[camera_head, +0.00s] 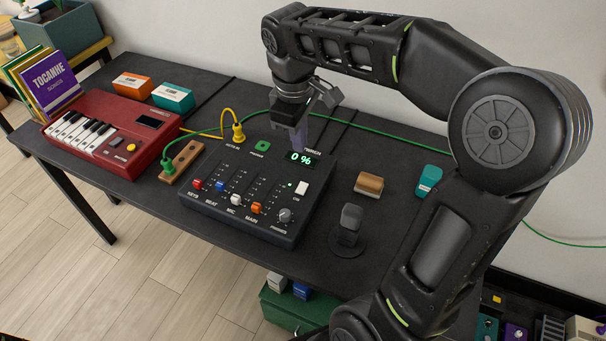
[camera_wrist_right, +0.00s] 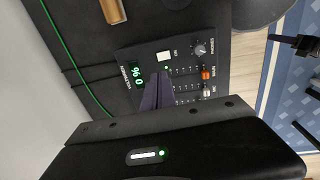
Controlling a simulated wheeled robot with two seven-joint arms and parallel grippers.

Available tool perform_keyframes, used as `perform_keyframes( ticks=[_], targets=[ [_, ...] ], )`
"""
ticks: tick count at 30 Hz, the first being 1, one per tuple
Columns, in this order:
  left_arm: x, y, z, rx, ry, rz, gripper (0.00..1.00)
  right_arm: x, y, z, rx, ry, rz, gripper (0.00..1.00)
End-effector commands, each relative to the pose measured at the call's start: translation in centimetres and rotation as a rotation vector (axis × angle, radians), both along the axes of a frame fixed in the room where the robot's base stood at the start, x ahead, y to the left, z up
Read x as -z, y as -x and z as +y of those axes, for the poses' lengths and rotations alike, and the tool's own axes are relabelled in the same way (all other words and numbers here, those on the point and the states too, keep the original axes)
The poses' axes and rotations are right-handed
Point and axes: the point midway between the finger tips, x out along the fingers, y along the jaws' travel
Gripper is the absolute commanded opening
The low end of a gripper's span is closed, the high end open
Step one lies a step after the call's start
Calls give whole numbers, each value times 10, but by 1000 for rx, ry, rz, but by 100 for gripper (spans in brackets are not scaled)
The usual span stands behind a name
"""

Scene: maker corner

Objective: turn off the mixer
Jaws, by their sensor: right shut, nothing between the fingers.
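In the right wrist view the mixer (camera_wrist_right: 187,44) shows the white switch (camera_wrist_right: 163,56), with the green light lit. My right gripper (camera_head: 301,137) is shut and empty, fingers pointing down at the mixer's back edge near the display. In the wrist view its purple-grey fingertips (camera_wrist_right: 157,90) overlap the panel; I cannot tell whether they touch. My left gripper is not in view.
A red keyboard (camera_head: 140,117) stands left, with a wooden socket block (camera_head: 181,161) and green and yellow cables between. A grey stand (camera_head: 349,222), a brown block (camera_head: 369,184) and a teal box (camera_head: 429,180) are to the right. The table's front edge is free.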

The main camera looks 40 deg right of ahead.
Motion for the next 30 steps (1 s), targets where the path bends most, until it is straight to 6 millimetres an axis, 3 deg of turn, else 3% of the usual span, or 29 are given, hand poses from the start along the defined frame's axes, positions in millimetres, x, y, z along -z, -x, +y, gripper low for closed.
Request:
perform_keyframes(
  ticks=[8, 21, 30],
  targets=[
    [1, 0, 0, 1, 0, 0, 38, 23, 0, -2, 1, 0, 3, 0],
    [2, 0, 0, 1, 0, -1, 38, 107, -5, -11, 0, -1, 5, 0],
    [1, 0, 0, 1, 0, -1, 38, 137, -7, -15, 1, 0, 1, 0]
  ],
)
